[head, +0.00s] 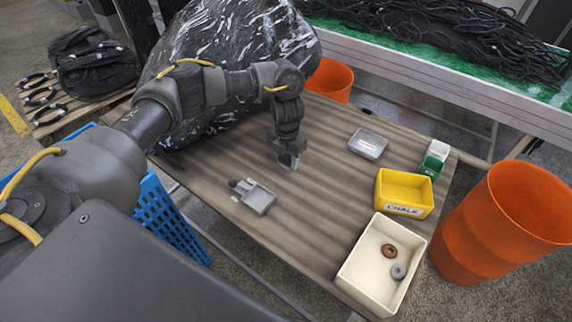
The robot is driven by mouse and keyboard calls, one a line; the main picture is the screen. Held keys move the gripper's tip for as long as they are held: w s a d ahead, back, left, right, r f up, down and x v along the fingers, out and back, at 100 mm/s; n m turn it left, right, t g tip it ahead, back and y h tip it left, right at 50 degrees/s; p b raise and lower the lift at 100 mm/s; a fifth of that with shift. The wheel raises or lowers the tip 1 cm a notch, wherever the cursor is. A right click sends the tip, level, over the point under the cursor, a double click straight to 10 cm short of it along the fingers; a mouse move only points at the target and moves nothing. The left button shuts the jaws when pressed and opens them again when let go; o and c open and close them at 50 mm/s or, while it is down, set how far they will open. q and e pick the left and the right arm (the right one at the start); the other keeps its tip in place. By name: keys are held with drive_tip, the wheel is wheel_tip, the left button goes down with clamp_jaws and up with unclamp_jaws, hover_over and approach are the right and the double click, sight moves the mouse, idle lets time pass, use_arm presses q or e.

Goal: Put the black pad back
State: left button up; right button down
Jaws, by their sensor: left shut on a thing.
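My left gripper (288,160) points down over the middle of the wooden table, shut on a small dark grey piece that is mostly hidden by the fingers. I cannot tell for sure that this piece is the black pad. No other clear black pad shows on the table. A small grey tray (259,200) lies left of the gripper, with a small dark object (236,184) at its upper left end. Another grey tray (368,143) with a pale label lies to the right. My right gripper is not in view.
On the table's right side stand a yellow CHALK box (404,190), a white bin (359,265) with a brown and a grey ring, and a green and white box (434,158). A black plastic-wrapped bulk (235,45) stands behind my arm. The table's middle (318,205) is clear.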

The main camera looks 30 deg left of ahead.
sight(286, 165)
use_arm(q)
drive_tip(key=f, duration=0.3)
drive_tip(key=shift+w+a+f, duration=0.1)
drive_tip(key=shift+a+f, duration=0.1)
drive_tip(key=shift+f, duration=0.05)
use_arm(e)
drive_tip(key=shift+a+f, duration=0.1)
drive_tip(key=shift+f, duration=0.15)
use_arm(q)
drive_tip(key=shift+f, duration=0.2)
drive_tip(key=o, duration=0.8)
drive_tip(key=shift+r, duration=0.1)
drive_tip(key=shift+o, duration=1.1)
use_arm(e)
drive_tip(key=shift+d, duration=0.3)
use_arm(q)
drive_tip(key=shift+r, duration=0.1)
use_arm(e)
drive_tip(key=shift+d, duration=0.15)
